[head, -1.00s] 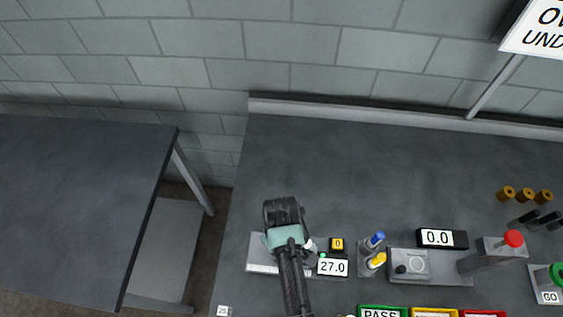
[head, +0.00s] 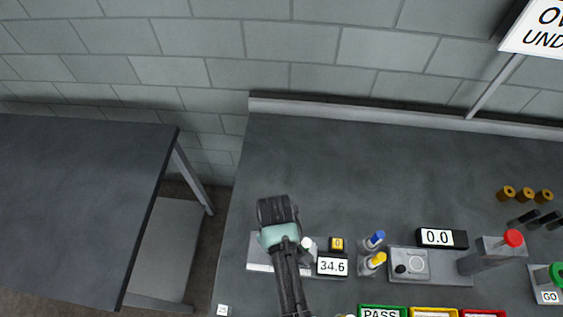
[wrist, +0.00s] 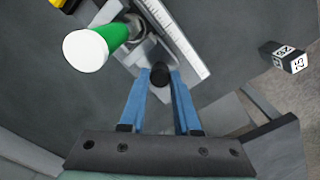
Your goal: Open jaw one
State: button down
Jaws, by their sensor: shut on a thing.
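The measuring device with a silver scale (wrist: 180,40) lies under my gripper (wrist: 160,85) in the wrist view. A small black knob (wrist: 161,74) stands between the two blue fingertips, and they are shut on it. In the head view my gripper and arm cover most of the device's grey plate (head: 258,267). The display (head: 332,266) beside it reads 34.6. A green cylinder with a white top (wrist: 88,50) stands left of the fingers in the wrist view. How far the jaw is open cannot be made out.
A small orange-faced block (head: 337,244) sits behind the display. Blue-capped and yellow-capped items (head: 374,250) stand to its right, then a grey gauge plate (head: 430,280) and a display reading 0.0 (head: 437,238). A small white marked cube (head: 222,310) lies at the bench's left edge.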

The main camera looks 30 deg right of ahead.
jog(key=shift+w+a, duration=0.55)
jog(key=shift+a, duration=0.25)
jog(key=c, duration=0.6)
grip_release()
notch_tip(320, 180, up, 13)
jog(key=shift+b, duration=0.5)
